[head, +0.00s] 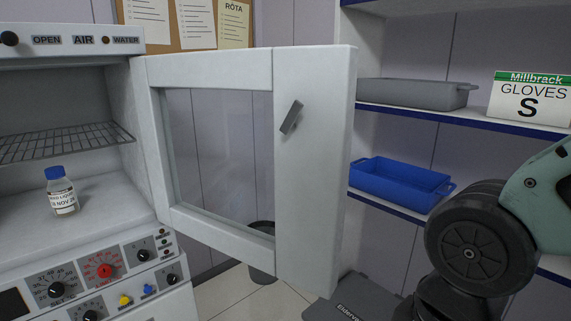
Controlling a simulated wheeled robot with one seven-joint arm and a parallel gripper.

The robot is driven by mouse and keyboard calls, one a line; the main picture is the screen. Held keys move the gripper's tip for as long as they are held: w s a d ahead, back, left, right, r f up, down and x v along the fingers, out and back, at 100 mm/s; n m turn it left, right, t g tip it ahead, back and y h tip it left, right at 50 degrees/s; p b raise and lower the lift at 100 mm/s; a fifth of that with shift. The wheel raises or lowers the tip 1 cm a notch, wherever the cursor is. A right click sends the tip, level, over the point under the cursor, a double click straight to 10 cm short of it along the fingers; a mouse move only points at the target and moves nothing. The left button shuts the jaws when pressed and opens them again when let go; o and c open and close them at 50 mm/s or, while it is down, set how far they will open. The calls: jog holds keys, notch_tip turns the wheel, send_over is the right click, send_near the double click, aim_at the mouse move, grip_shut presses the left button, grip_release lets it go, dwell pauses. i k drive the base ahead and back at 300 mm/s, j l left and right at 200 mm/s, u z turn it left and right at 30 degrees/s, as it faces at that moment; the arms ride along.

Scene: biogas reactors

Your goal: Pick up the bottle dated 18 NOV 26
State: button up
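A small clear bottle (64,202) with a blue cap and a white label stands upright on the floor of the open incubator cabinet at the left. Its label turns partly away; I read what looks like "8 NOV 26", with the start of the date cut off by the curve. My gripper is not in view; only part of my arm shows at the right, well apart from the bottle.
The cabinet door (315,170) with its glass pane stands open in mid-view, between the bottle and my arm. A wire rack (65,142) hangs above the bottle. Shelves at the right hold a blue tray (400,186), a grey tray (415,95) and a glove box (530,98).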

aim_at(62, 195)
jog(key=j+u, duration=0.2)
jog(key=u, duration=0.25)
jog(key=j+u, duration=0.2)
jog(key=u, duration=0.3)
jog(key=i+j+u, duration=0.1)
jog(key=u, duration=0.35)
